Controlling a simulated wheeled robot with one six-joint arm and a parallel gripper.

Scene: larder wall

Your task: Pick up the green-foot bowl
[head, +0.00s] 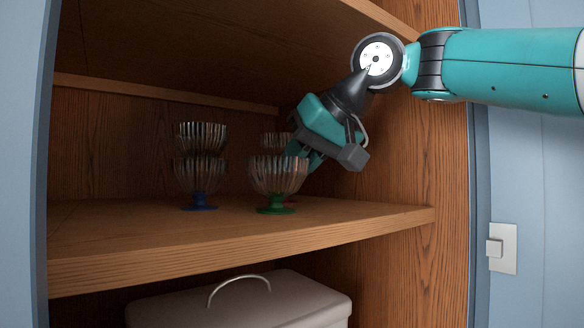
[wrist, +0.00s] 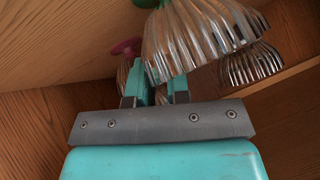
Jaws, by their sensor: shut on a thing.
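The green-foot bowl (head: 278,178) is a clear ribbed glass bowl, upright near the shelf's front, its green foot appearing to rest on the wood. My gripper (head: 300,152) reaches down from the upper right and is shut on its right rim. In the wrist view the bowl (wrist: 200,38) looks upside down, its green foot cut off at the top edge. The gripper's fingers (wrist: 155,78) are at its rim there; the exact contact is partly hidden.
A blue-foot ribbed bowl (head: 200,178) stands left, with another bowl (head: 202,135) above or behind it. A red-foot bowl (head: 275,140) is close behind the green-foot one; its red foot (wrist: 127,46) shows in the wrist view. The cabinet's right wall (head: 405,165) is near my gripper.

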